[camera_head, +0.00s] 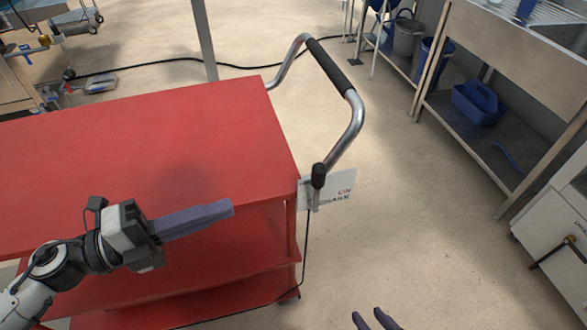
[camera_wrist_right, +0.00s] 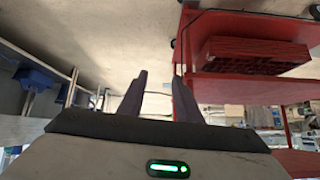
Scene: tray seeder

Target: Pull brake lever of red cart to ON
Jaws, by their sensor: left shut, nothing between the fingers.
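The red cart (camera_head: 190,135) fills the left of the head view, with a chrome push handle (camera_head: 357,120) at its right end. The brake lever (camera_head: 318,178), with a black knob, stands about upright at the cart's right corner, in front of a white sign (camera_head: 341,191) reading ON and BRAKE. My left gripper (camera_head: 232,207) is shut and empty over the cart's near side, left of the lever and apart from it. My right gripper (camera_head: 368,316) shows only its fingertips at the bottom edge, below the lever, open and empty. Its parted fingers show in the right wrist view (camera_wrist_right: 160,76).
A metal bench (camera_head: 470,140) with a blue caddy (camera_head: 477,103) on its lower shelf stands at right. A white cabinet (camera_head: 550,225) is at the right edge. A red crate (camera_wrist_right: 250,57) shows with the cart in the right wrist view. Floor right of the lever is clear.

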